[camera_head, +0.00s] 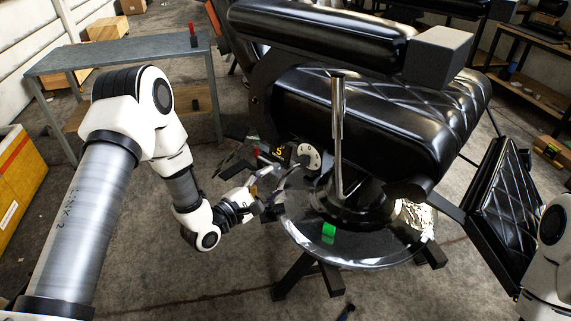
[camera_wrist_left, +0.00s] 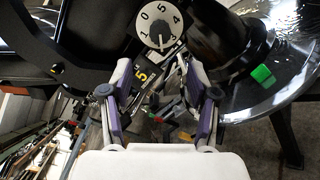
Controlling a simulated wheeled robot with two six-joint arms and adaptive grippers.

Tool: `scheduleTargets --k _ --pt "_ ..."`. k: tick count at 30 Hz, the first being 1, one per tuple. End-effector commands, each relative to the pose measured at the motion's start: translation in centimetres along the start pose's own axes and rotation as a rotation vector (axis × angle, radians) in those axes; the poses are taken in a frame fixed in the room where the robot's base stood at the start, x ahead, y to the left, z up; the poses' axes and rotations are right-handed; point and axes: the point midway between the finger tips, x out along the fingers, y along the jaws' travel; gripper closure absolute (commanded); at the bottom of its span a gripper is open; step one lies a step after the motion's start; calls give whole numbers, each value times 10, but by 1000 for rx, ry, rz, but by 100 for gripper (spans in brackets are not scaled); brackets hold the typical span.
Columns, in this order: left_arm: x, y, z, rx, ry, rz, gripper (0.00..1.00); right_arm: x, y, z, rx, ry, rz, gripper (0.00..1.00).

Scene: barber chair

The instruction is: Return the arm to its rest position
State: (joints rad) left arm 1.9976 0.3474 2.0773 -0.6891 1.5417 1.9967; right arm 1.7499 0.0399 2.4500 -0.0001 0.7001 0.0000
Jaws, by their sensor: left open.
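My left arm comes in from the left in the head view, bent at the elbow. Its gripper (camera_head: 262,190) is by the left edge of the chair's round base, below a numbered dial (camera_head: 309,157). In the left wrist view the gripper (camera_wrist_left: 160,100) has its two fingers apart, with no object clearly held between them. The white dial (camera_wrist_left: 158,25) shows just beyond the fingertips there. Part of my right arm (camera_head: 550,255) shows at the right edge of the head view; its gripper is out of view.
The black barber chair (camera_head: 370,120) stands on a shiny round base (camera_head: 300,235), with a green block (camera_head: 329,233) on it. A grey table (camera_head: 120,55) carries a red item (camera_head: 193,35). A yellow box (camera_head: 18,180) is at the left. Floor at the lower middle is mostly clear.

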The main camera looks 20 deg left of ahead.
Motion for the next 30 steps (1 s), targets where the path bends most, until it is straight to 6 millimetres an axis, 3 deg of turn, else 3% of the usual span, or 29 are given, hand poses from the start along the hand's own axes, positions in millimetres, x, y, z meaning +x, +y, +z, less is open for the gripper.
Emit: scheduleTargets --k 5,8,10,14,18,21,24,27,30 --pt "-1 1 2 -2 3 -7 40 -6 0 0 0 0 0 100" --pt "-5 -5 18 -7 2 -62 40 -31 0 0 0 -1 0 100" --pt "-18 -26 36 -28 37 -155 40 -58 0 0 0 0 0 100" --pt "-77 -95 39 178 212 -481 40 -92 -1 0 0 1 0 100" --pt "-164 -148 34 581 247 -916 40 -109 -1 0 0 0 0 100" --pt "-228 -168 33 853 139 -1230 40 -113 -1 0 0 0 0 100" --pt "-279 -177 32 1070 -58 -1486 40 -109 -1 0 0 0 0 100" --pt "-307 -179 34 1210 -272 -1628 40 -109 -1 0 0 -1 0 100" --pt "-314 -181 35 1303 -425 -1664 40 -109 -1 0 0 0 0 100"
